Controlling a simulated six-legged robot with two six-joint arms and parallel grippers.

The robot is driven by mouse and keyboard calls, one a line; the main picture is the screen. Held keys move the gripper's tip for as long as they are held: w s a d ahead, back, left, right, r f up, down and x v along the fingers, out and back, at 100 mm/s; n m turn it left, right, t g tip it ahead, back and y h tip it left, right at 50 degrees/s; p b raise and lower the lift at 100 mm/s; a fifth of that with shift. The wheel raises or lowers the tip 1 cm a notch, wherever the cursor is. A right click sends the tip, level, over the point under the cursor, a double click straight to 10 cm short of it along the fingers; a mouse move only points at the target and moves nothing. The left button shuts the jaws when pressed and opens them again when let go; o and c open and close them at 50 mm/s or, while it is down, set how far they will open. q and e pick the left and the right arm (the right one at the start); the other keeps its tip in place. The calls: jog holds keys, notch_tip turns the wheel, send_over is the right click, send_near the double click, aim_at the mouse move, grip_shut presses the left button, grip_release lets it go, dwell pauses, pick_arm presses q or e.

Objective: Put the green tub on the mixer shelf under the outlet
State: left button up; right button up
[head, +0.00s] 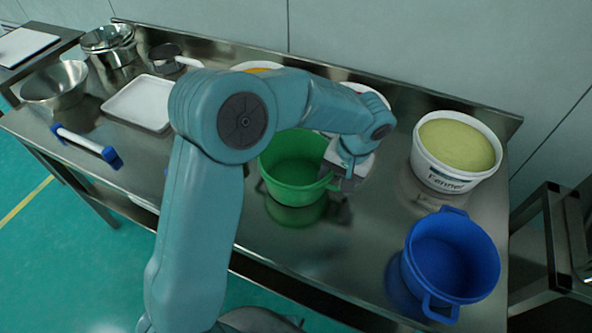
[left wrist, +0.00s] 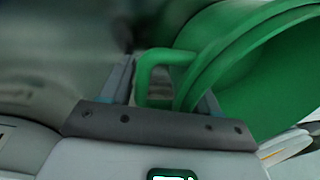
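The green tub (head: 291,168) stands upright on the steel table, partly behind my left arm. My left gripper (head: 343,178) is at its right side, at the handle. In the left wrist view the tub (left wrist: 262,62) fills the upper right, and its loop handle (left wrist: 146,78) lies between the two spread fingers (left wrist: 166,92). The fingers look open around the handle; a firm grip does not show. My right gripper is not in view. I cannot make out a mixer shelf or an outlet in these views.
A blue tub (head: 452,258) stands at the table's front right. A white bucket of yellowish contents (head: 456,152) stands behind it. A white tray (head: 140,103), a steel bowl (head: 56,88) and a blue-ended tool (head: 86,145) lie left. A dark metal frame (head: 556,245) stands at the right.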

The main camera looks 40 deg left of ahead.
pick_arm(q)
jog(key=c, duration=0.9)
notch_tip(320, 180, up, 20)
jog(key=p, duration=0.2)
jog(key=shift+p, duration=0.3)
jog(key=s+f+m, duration=0.1)
jog(key=f, duration=0.5)
jog(key=d+f, duration=0.1)
jog(key=f, duration=0.4)
jog(key=s+d+f+m, duration=0.1)
jog(key=f, duration=0.5)
jog(key=shift+s+f+m, duration=0.3)
jog(key=shift+s+f, duration=0.05)
jog(key=shift+w+d, duration=0.1)
jog(key=shift+w, duration=0.2)
